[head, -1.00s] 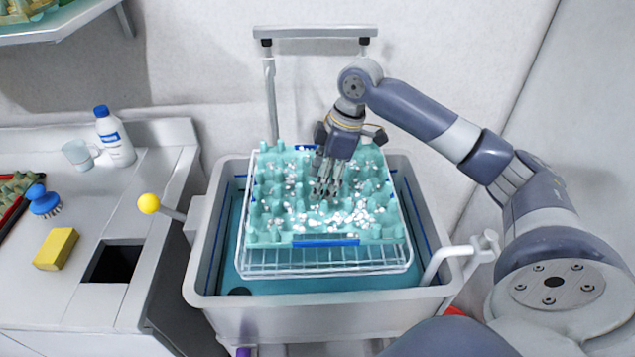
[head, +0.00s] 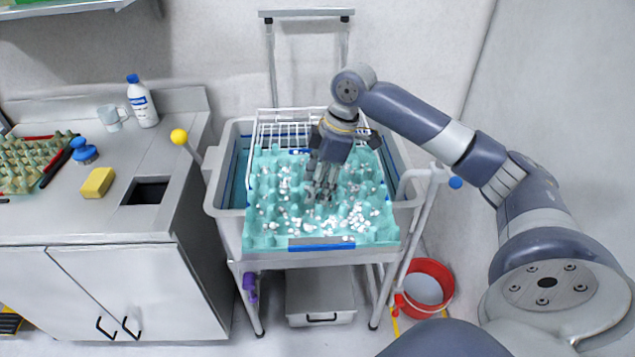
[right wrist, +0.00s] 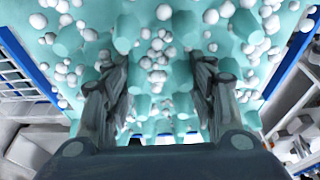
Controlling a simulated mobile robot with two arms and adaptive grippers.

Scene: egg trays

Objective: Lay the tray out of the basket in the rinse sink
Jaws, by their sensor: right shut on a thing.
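The turquoise egg tray (head: 262,236), dotted with white foam clumps, hangs level from my right gripper (head: 321,192). The fingers reach down into the middle of the tray and are shut on it. In the right wrist view the gripper (right wrist: 163,75) has its fingers among the tray's turquoise pegs (right wrist: 185,30). The white wire basket (head: 283,130) shows behind the tray, in the grey tub (head: 222,172). The tray covers the basket's front and the tub's front rim. My left gripper is out of view. I cannot tell which basin is the rinse sink.
A counter at the left holds a yellow sponge (head: 98,182), a blue brush (head: 84,151), a bottle (head: 142,103), a cup (head: 112,118) and another egg tray (head: 25,165). A yellow-knobbed lever (head: 180,137) stands beside the tub. A red bucket (head: 431,271) is on the floor.

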